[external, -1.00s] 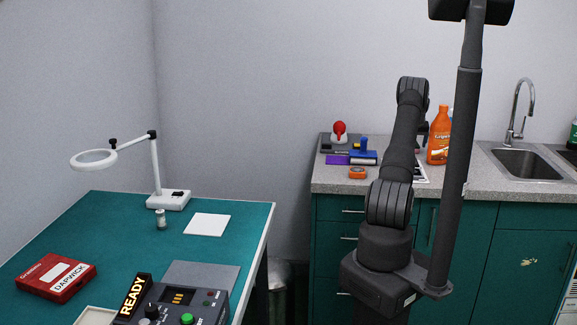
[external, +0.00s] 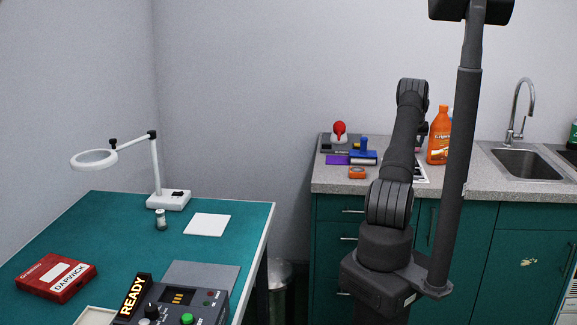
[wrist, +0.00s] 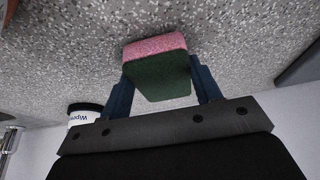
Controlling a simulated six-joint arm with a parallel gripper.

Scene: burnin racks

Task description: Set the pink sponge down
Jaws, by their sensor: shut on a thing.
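The pink sponge (wrist: 153,46) has a dark green side and sits between the two fingers of my gripper (wrist: 160,82) in the wrist view. The fingers are closed on its two sides. The speckled grey countertop (wrist: 60,60) lies just beyond it. I cannot tell whether the sponge touches the counter. In the external view my arm hides the sponge and my gripper.
A white tub labelled Wipes (wrist: 84,113) stands left of my gripper in the wrist view. The external view shows an orange bottle (external: 438,138), a blue-handled tool (external: 363,152), an orange tape measure (external: 357,173) and a sink (external: 530,162) on the counter.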

